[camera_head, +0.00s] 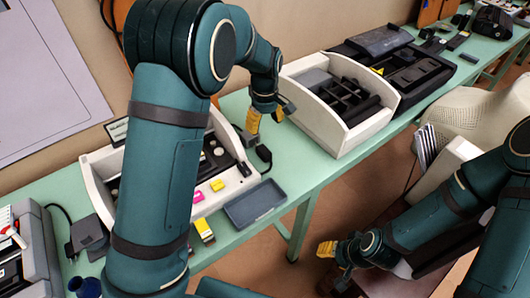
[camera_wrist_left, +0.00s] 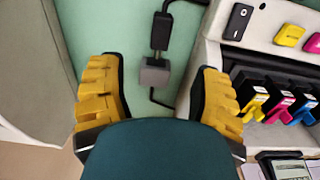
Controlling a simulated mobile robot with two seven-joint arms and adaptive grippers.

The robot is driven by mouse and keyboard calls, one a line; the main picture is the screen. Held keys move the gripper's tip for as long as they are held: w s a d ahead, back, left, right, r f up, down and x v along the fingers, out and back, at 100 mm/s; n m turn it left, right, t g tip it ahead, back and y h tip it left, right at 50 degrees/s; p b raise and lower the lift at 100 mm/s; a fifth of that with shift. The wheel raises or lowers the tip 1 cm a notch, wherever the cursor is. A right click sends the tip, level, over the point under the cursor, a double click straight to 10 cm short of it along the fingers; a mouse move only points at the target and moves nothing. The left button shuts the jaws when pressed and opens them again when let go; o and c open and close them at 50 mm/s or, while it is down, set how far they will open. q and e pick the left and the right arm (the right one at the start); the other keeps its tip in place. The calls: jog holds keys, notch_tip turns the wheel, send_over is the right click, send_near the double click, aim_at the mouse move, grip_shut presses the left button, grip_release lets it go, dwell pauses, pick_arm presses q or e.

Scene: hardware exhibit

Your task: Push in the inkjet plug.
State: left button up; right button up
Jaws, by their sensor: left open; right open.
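The inkjet plug is a black connector on a black cable (camera_wrist_left: 162,32), with its tip at or close to a small grey block (camera_wrist_left: 154,74) on the green table. I cannot tell how far in it is. In the head view the black plug (camera_head: 263,154) lies beside the white inkjet printer (camera_head: 96,181), near the grey block (camera_head: 248,139). My left gripper (camera_head: 266,117) is open above them. In the left wrist view its yellow fingers (camera_wrist_left: 158,100) stand wide on either side of the block, apart from it. My right gripper (camera_head: 328,250) is beyond the table's front edge, low and empty.
Ink cartridges (camera_wrist_left: 275,100) sit beside the right finger. A grey-blue tray (camera_head: 256,203) and loose yellow and pink cartridges lie near the front edge. Another white-sided machine (camera_head: 325,125) stands to the right. Some green table is clear between the machines.

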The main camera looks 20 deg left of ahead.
aim_at(265, 151)
pick_arm(q)
jog(key=f+b, duration=0.3)
jog(key=f, duration=1)
jog(key=shift+s, duration=0.2)
grip_shut()
